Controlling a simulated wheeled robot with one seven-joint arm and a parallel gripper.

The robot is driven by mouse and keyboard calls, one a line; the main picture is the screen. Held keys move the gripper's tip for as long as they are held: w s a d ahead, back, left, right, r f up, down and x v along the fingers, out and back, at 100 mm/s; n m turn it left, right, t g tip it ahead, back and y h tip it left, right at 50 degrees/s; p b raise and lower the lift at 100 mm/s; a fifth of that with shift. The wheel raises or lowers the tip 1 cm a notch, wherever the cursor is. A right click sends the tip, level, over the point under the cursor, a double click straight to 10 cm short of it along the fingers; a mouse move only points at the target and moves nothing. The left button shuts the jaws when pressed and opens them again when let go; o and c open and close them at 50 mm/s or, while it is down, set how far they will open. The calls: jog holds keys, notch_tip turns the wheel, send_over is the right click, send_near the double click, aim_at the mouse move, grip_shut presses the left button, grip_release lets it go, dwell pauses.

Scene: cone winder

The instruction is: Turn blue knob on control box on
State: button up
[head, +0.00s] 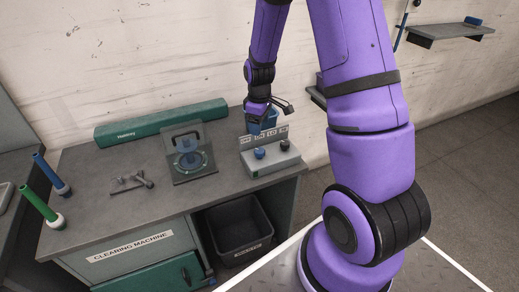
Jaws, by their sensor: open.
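The grey control box (270,167) sits at the right end of the workbench top. A blue knob (259,153) stands on the left of its top face, and a dark knob (284,145) stands on the right. A panel with small pale labels rises behind them. My gripper (256,128) hangs above and behind the blue knob, pointing down, apart from it. It is open and holds nothing that I can see. Its fingers are small here, and which way the knob points is too small to tell.
A grey stand with a blue round part (190,160) and a metal piece (131,182) are left of the box. A long green case (161,123) lies along the wall. A black bin (238,228) sits below. My arm fills the right.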

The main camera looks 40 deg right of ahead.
aim_at(259, 150)
notch_tip(259, 150, down, 12)
jog(key=shift+r, duration=0.25)
dwell(0.4)
jog(key=shift+c, duration=0.5)
jog(key=c, duration=0.8)
jog(key=shift+c, duration=0.2)
jog(key=m, duration=0.6)
jog(key=shift+m, duration=0.4)
jog(key=m, duration=0.6)
jog(key=shift+m, duration=0.4)
